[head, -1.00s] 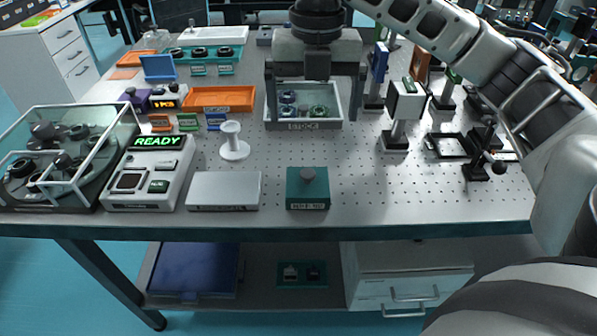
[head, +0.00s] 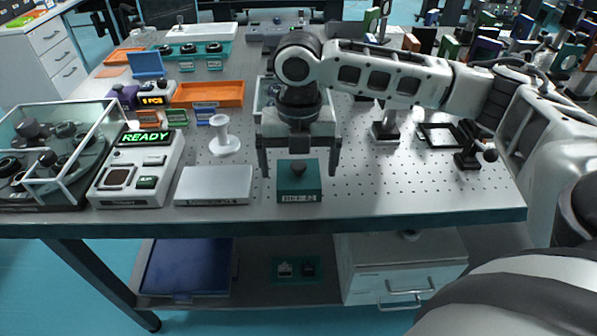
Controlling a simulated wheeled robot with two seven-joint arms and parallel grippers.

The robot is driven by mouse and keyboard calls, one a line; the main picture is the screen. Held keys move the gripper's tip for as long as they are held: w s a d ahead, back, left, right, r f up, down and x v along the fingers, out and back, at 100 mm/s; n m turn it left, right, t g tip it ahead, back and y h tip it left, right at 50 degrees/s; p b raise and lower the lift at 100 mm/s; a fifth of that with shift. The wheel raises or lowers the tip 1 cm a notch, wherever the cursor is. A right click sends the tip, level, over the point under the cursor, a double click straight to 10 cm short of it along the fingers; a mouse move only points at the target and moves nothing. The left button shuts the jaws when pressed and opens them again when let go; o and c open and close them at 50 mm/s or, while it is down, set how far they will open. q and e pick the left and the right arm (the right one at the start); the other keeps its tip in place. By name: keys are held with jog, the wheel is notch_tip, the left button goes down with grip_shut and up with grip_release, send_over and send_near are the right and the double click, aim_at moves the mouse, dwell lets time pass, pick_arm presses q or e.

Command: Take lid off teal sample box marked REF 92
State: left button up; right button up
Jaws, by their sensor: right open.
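The teal sample box (head: 299,186) stands near the table's front edge, with its lid on. The lid has a dark knob (head: 299,168) on top, and a label on the front face is too small to read surely. My right gripper (head: 301,170) points down at the box, open, with one finger to each side of it. The fingers look apart from the box; the exact depth between them and the knob cannot be told. My left gripper is not in view.
A grey flat case (head: 214,186) lies left of the box, then a READY device (head: 137,170) and a glass-covered case (head: 60,150). A white spool (head: 224,137) stands behind. The stock bin (head: 265,95) is partly hidden behind my gripper. Perforated table right of the box is clear.

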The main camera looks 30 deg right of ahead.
jog(key=c, duration=1.1)
